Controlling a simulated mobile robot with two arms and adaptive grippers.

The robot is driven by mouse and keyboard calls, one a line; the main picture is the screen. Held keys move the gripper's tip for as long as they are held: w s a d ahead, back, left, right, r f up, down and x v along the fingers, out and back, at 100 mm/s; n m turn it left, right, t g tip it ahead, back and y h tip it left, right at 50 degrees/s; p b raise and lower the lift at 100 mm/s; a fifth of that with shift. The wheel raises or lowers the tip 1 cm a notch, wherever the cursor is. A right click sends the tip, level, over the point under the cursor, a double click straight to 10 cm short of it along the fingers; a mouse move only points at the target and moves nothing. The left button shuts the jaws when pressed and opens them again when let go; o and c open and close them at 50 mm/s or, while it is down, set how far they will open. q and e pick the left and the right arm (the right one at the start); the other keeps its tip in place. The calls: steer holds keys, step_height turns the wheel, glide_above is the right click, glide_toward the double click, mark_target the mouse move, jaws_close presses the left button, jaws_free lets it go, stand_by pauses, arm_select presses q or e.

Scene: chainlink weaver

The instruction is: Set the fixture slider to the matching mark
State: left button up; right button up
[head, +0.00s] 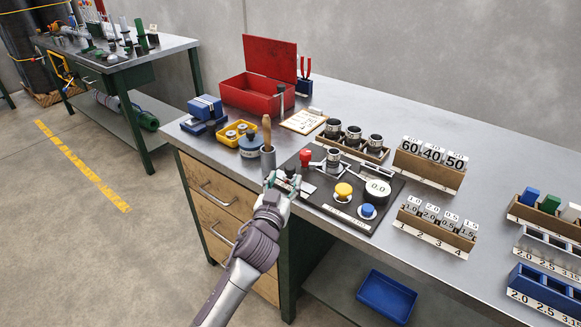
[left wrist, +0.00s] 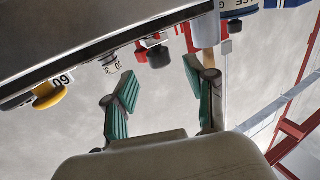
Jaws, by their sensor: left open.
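A dark fixture panel (head: 330,215) lies at the bench's front edge. It bears a red knob (head: 305,157), a yellow knob (head: 343,190), a blue knob (head: 367,210) and a round white dial (head: 377,190). I cannot tell which part is the slider. My left gripper (head: 283,181) is open at the panel's front left corner, partly hiding it. In the left wrist view its green-padded fingers (left wrist: 160,88) are spread with nothing between them. My right gripper is not in view.
A wooden-handled tool stands in a grey cup (head: 267,160) just left of the gripper. Behind are a yellow tray (head: 236,143), a rack of dark cylinders (head: 353,150) and a red toolbox (head: 250,97). Numbered block racks (head: 430,170) stand to the right.

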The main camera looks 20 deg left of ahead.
mark_target(288, 172)
arm_select(q)
steer(key=w, duration=0.5)
steer(key=shift+w+a, duration=0.15)
steer(key=shift+w, duration=0.2)
jaws_close()
